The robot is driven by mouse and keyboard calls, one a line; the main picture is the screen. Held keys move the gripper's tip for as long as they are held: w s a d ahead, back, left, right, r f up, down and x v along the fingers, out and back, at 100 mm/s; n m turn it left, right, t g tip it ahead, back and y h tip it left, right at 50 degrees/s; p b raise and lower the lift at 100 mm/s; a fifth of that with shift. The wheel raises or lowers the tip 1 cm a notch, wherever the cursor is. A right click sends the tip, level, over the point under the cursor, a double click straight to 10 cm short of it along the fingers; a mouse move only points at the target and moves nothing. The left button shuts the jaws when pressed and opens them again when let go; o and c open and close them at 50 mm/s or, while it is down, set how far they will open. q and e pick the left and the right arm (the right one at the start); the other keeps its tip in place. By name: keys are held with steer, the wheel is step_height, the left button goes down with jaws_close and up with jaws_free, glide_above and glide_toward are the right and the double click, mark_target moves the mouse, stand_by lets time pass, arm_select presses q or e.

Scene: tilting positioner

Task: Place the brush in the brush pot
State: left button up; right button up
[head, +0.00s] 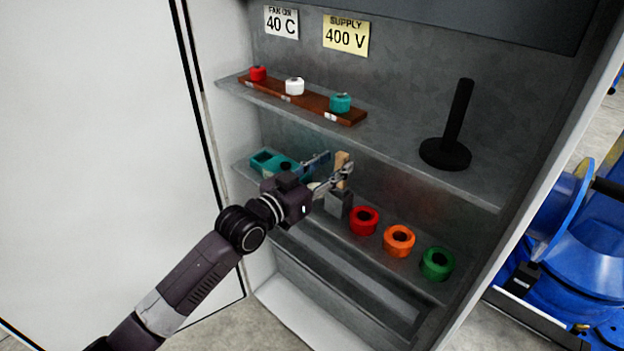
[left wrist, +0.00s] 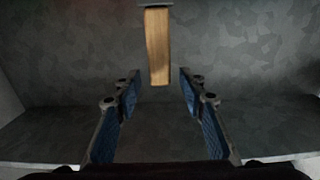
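In the head view a pale wooden handle (head: 342,165), apparently the brush's, stands up from a small grey box-like piece (head: 338,204) on the lower shelf. That piece may be the brush pot or part of the brush; I cannot tell which. My left gripper (head: 333,168) is at the handle with its fingers apart. In the left wrist view the wooden handle (left wrist: 158,46) lies in line with the gap between the open fingers (left wrist: 158,92), with clear space on both sides. A grey edge crosses the handle's top there. My right gripper is not in view.
Red (head: 364,220), orange (head: 399,240) and green (head: 437,263) rings sit right of the grey piece. A teal holder (head: 273,164) is to its left. The upper shelf (head: 400,150) overhead bears a wooden rack (head: 308,100) and a black post (head: 458,115). The cabinet door (head: 100,150) stands left.

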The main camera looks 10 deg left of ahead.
arm_select(q)
steer(key=v, duration=0.9)
steer(key=w+a+f+n+g+y, duration=0.15)
steer(key=a+f, duration=0.25)
steer(key=f, duration=0.6)
steer(key=w+a+f+n+t+y, duration=0.1)
steer(key=a+f+n+y, duration=0.15)
steer(key=f, duration=0.75)
steer(key=s+a+f+g+y, duration=0.1)
steer(key=s+a+f, duration=0.2)
steer(key=f, duration=0.5)
steer(key=s+a+f+g+y, duration=0.2)
steer(key=s+f, duration=0.1)
steer(key=f, duration=0.5)
steer(key=s+a+f+g+y, duration=0.1)
steer(key=s+a+f, duration=0.2)
steer(key=f, duration=0.4)
steer(key=s+a+f+n+g+y, duration=0.1)
steer(key=s+a+f+g+y, duration=0.2)
steer(key=s+f, duration=1.5)
steer(key=s+f+g, duration=0.3)
steer(key=s+f, duration=0.1)
steer(key=s, duration=1)
steer(key=s+d+f+g, duration=0.1)
steer(key=s+f+g, duration=0.2)
steer(key=s, duration=1.1)
steer(key=shift+s+f+h+b, duration=0.3)
steer(key=shift+f+b, duration=0.1)
steer(key=shift+f, duration=0.45)
